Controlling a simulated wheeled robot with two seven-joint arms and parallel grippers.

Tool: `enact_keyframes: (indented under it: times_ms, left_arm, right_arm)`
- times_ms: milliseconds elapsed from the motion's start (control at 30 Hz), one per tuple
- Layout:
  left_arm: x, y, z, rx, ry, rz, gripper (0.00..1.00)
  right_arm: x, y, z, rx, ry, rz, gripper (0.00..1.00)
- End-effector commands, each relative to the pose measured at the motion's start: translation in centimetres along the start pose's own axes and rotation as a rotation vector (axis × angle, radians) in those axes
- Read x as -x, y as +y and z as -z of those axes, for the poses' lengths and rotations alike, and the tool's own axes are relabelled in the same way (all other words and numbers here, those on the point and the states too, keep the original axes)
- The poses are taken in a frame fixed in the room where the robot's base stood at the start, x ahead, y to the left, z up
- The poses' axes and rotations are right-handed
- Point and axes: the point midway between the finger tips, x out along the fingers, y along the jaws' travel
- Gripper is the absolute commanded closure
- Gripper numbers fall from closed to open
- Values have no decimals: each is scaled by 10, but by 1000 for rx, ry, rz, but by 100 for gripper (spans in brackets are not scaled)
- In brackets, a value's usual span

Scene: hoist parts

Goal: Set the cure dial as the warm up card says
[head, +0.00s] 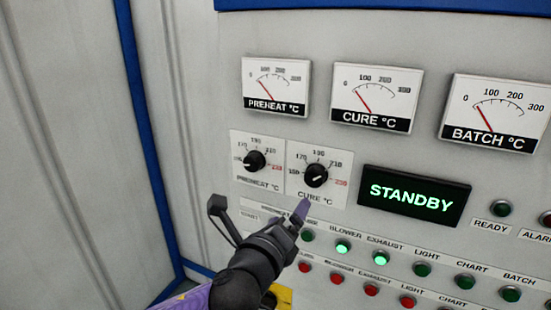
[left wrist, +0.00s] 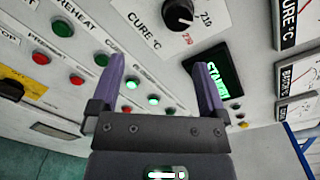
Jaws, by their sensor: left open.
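The cure dial (head: 317,175) is a black knob on a white scale plate, with red 230 at its lower right. Its white mark is too small for a sure reading. It also shows at the top of the left wrist view (left wrist: 178,14). My left gripper (head: 259,209) is open and empty, below and left of the cure dial, apart from it. In the left wrist view its two purple fingers (left wrist: 161,70) stand wide apart with the panel beyond. I see no warm up card. My right gripper is not in view.
The preheat dial (head: 255,161) sits just left of the cure dial. A green STANDBY display (head: 412,197) is to the right. Rows of green and red buttons lie below. Three gauges, including the cure gauge (head: 376,97), are above. A yellow plate (left wrist: 12,78) shows at the left.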

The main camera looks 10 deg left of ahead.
Motion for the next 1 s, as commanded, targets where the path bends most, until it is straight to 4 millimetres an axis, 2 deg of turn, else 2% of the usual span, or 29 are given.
enact_keyframes:
  times_ms: [33, 167, 400, 600, 967, 1000]
  left_arm:
    - [3, -16, -10, -39, -8, 25, 4]
    - [-6, -22, -11, -72, -16, 42, 4]
    - [-62, -23, -10, -67, -14, 39, 4]
    - [-88, -23, -10, -65, -14, 39, 4]
    - [-94, -23, -10, -64, -13, 39, 4]
    - [-94, -23, -10, -64, -13, 39, 11]
  right_arm:
    - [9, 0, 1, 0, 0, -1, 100]
    - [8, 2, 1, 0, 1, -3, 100]
    - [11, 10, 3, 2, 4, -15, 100]
    - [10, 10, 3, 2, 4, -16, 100]
    - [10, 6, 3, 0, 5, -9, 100]
    - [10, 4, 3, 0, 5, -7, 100]
